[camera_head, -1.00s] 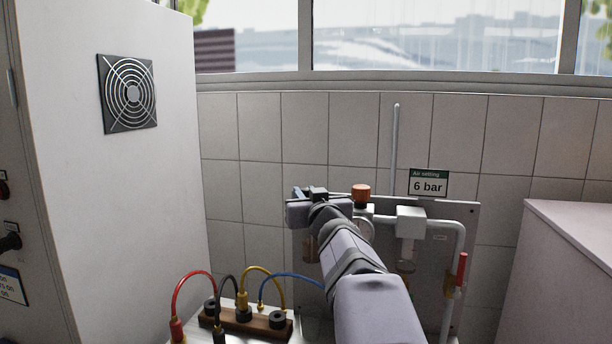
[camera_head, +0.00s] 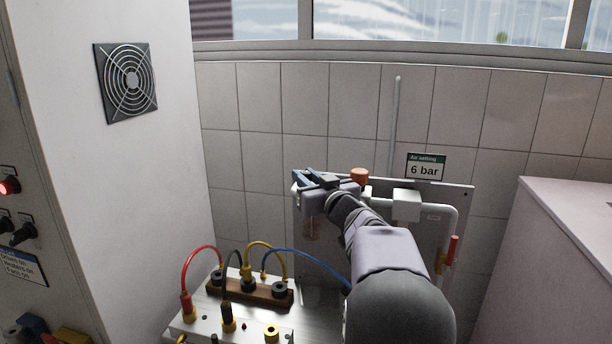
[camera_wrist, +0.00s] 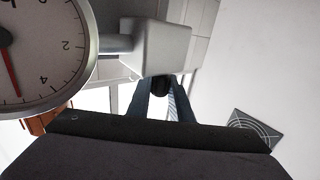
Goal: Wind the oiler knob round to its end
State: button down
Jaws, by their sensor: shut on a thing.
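The oiler knob (camera_wrist: 160,82) is a small dark round knob beside a pale grey block (camera_wrist: 160,45) in the wrist view. My gripper (camera_wrist: 162,92) has its two blue-grey fingers on either side of the knob and is shut on it. In the head view my gripper (camera_head: 309,180) is at the top left of the grey air-unit panel, and it hides the knob.
A round pressure gauge (camera_wrist: 38,50) is close to my wrist. An orange regulator knob (camera_head: 360,176) stands right of my gripper. A "6 bar" sign (camera_head: 425,166) is above the panel. A bench unit with coloured cables (camera_head: 245,290) is below; a white cabinet (camera_head: 100,200) stands left.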

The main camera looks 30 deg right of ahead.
jog(key=shift+f, duration=0.15)
jog(key=c, duration=1.6)
grip_release()
jog(key=shift+s+a+b, duration=0.25)
jog(key=shift+s, duration=1.55)
jog(key=shift+s+a+b, duration=0.2)
jog(key=shift+s, duration=1.6)
